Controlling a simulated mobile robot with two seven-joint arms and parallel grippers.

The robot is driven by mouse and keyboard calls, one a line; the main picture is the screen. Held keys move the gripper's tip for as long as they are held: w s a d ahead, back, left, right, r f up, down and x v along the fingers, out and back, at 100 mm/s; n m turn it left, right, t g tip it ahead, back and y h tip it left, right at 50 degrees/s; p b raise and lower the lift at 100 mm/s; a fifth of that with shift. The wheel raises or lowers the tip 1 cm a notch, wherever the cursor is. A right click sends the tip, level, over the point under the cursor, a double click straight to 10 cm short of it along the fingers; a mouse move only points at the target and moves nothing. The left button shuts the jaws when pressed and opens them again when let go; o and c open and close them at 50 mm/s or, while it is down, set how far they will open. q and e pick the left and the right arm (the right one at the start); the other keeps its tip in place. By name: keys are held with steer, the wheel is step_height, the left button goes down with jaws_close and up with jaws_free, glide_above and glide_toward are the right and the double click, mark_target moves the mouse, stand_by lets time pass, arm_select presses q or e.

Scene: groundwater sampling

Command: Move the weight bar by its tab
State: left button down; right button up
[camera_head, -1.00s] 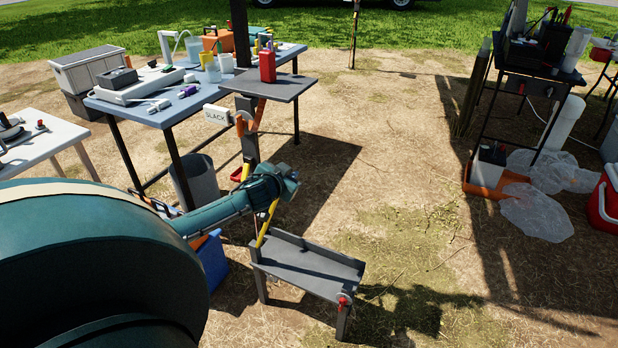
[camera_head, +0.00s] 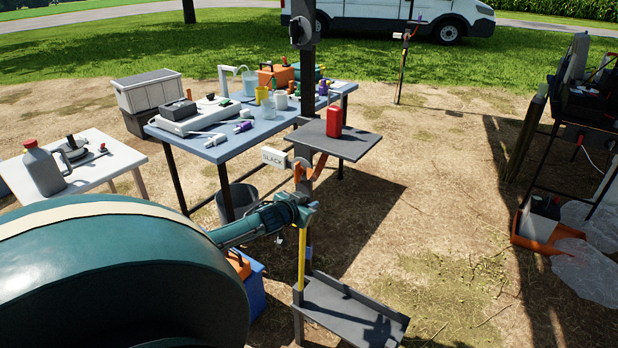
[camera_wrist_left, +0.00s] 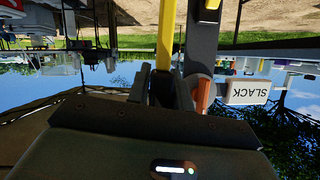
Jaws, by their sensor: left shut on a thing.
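A yellow bar (camera_head: 302,258), which I take for the weight bar, stands nearly upright below my left gripper (camera_head: 306,212). Its lower end meets the left end of a low dark tray stand (camera_head: 345,310) in the head view; I cannot tell if they touch. In the left wrist view the yellow bar (camera_wrist_left: 165,35) runs up from between the dark fingers of my left gripper (camera_wrist_left: 165,88), which is shut on its end. The fingers hide the gripped part, so no tab shows. My right gripper is not in view.
A dark post (camera_head: 303,90) stands close by with a SLACK sign (camera_head: 274,157), an orange piece (camera_head: 298,172) and a shelf (camera_head: 352,143) holding a red can (camera_head: 334,121). A blue table (camera_head: 226,150) with gear is behind.

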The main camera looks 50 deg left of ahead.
arm_select(q)
steer(key=shift+a, duration=0.2)
steer(key=c, duration=1.3)
jaws_free()
steer(key=shift+d, duration=0.15)
steer(key=shift+f, duration=0.1)
steer(key=shift+s, duration=0.1)
steer(key=shift+s+d, duration=0.15)
steer(key=shift+s, duration=0.05)
steer(key=p+v, duration=0.1)
steer(key=v, duration=0.5)
steer(key=p+v, duration=0.2)
steer(key=v, duration=0.4)
steer(key=shift+s+r, duration=0.2)
steer(key=shift+r, duration=0.15)
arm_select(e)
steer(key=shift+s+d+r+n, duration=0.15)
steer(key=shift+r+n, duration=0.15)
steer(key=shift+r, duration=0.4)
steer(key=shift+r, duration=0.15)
